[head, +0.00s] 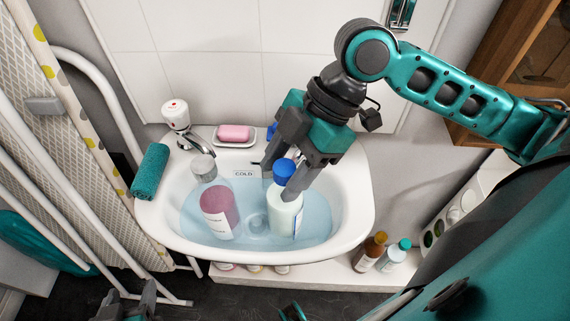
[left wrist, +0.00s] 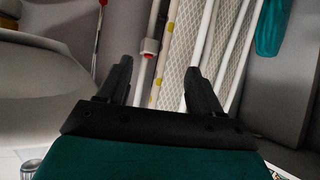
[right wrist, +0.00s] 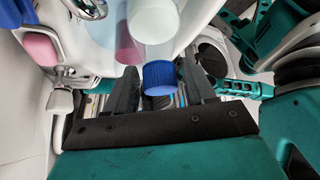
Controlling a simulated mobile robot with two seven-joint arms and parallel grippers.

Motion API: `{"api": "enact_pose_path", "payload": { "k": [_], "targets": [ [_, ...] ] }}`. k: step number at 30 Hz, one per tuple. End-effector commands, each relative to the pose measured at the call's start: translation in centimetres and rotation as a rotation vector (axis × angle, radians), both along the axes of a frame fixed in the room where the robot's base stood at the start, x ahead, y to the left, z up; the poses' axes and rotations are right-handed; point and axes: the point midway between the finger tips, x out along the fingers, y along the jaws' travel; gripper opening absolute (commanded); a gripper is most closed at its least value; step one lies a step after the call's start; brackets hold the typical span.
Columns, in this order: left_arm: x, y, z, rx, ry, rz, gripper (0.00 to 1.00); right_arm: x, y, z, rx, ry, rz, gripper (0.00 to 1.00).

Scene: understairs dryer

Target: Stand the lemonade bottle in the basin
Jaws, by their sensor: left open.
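Two bottles stand in the water of the white basin (head: 355,215). One is pink with a grey cap (head: 220,212); the other is pale with a blue cap (head: 285,215). Their labels are too small to read, so I cannot tell which is the lemonade bottle. My right gripper (head: 288,172) is above the pale bottle, its fingers open on either side of the blue cap. In the right wrist view the blue cap (right wrist: 160,78) shows between the fingers, with a gap. My left gripper (left wrist: 158,72) is open and empty, low at the left, away from the basin.
A tap (head: 177,115), a pink soap (head: 234,132) in a dish and a rolled teal towel (head: 150,171) are on the basin's rim. Brown (head: 370,251) and teal-capped (head: 394,256) bottles stand on a low white ledge at the right. An ironing board (head: 75,130) leans at the left.

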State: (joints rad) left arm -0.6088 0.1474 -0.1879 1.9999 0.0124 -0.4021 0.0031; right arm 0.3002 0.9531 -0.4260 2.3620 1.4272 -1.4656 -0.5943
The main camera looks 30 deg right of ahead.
Motion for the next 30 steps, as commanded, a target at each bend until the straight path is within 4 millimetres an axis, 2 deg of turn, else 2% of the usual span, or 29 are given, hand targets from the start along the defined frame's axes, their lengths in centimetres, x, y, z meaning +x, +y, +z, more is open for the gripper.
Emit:
{"api": "enact_pose_path", "payload": {
  "k": [3,13,19,26,30],
  "targets": [
    [0.0,0.0,0.0,0.000,0.001,0.000,0.65,0.0,0.0,0.0,-0.001,0.000,0.000,0.65],
    [-0.1,-0.1,0.2,-0.002,0.006,-0.001,0.65,0.0,-0.1,0.1,-0.003,0.002,0.000,0.65],
    [0.1,0.2,2.7,0.005,-0.015,0.002,0.65,0.0,-1.3,2.4,-0.005,0.004,-0.002,0.65],
    [-0.8,1.4,3.9,0.028,0.002,0.018,0.65,0.0,-3.3,5.6,-0.006,0.003,-0.001,0.65],
    [-1.2,1.7,5.5,0.031,0.010,0.025,0.65,-0.1,-4.4,7.4,-0.006,0.004,-0.002,0.65]
  ]
}}
